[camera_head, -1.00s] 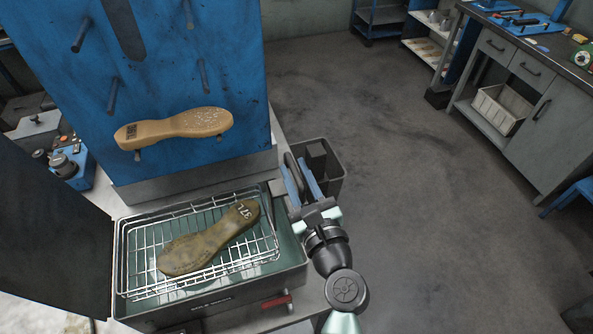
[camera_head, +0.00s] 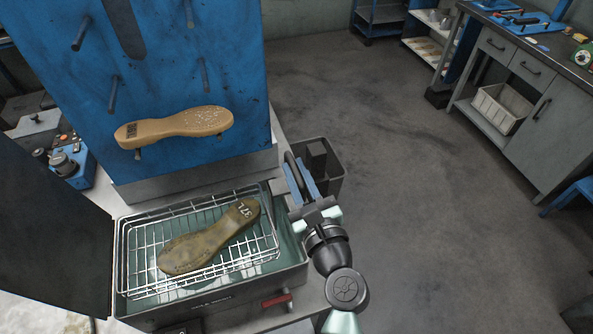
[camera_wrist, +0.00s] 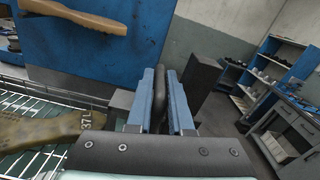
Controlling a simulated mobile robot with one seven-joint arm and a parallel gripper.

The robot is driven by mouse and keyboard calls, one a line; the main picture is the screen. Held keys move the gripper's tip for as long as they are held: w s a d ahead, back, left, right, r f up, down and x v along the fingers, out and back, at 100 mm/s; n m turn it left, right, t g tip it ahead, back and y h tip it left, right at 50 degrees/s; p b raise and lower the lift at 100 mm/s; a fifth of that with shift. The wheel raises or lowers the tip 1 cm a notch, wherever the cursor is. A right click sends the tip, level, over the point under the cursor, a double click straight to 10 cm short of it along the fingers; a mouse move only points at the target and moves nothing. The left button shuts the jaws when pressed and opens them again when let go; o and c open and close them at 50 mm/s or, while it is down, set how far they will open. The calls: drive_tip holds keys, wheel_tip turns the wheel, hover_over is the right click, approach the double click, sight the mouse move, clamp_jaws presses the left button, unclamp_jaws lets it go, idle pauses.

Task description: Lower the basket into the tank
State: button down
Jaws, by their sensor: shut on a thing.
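The wire basket (camera_head: 140,258) lies inside the open grey tank (camera_head: 290,283), over greenish liquid, with its rim near the tank's rim. A worn brown sole marked 37L (camera_head: 200,245) rests in the basket; part of it also shows in the wrist view (camera_wrist: 40,130). My gripper (camera_head: 300,180) is at the tank's right side. Its blue fingers are closed around the basket's dark upright handle (camera_wrist: 159,95). The handle's join to the basket is mostly hidden. I cannot tell whether the basket touches the tank floor.
A blue panel (camera_head: 180,60) with pegs stands behind the tank, holding a tan sole (camera_head: 175,126). A dark lid-like panel (camera_head: 50,225) stands left. A red lever (camera_head: 277,299) is on the tank's front. A dark bin (camera_head: 325,170) is close behind my gripper. Floor is clear rightward.

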idle(0.8)
wheel_tip(320, 180, down, 11)
drive_tip(key=b, duration=0.8)
drive_tip(key=shift+b, duration=0.3)
drive_tip(key=shift+s+d, duration=0.1)
drive_tip(key=c, duration=1.1)
unclamp_jaws()
drive_tip(key=b+v, duration=0.2)
drive_tip(key=v, duration=1)
drive_tip(key=shift+s+d+r, duration=0.15)
drive_tip(key=shift+s+r, duration=0.05)
drive_tip(key=shift+s, duration=0.2)
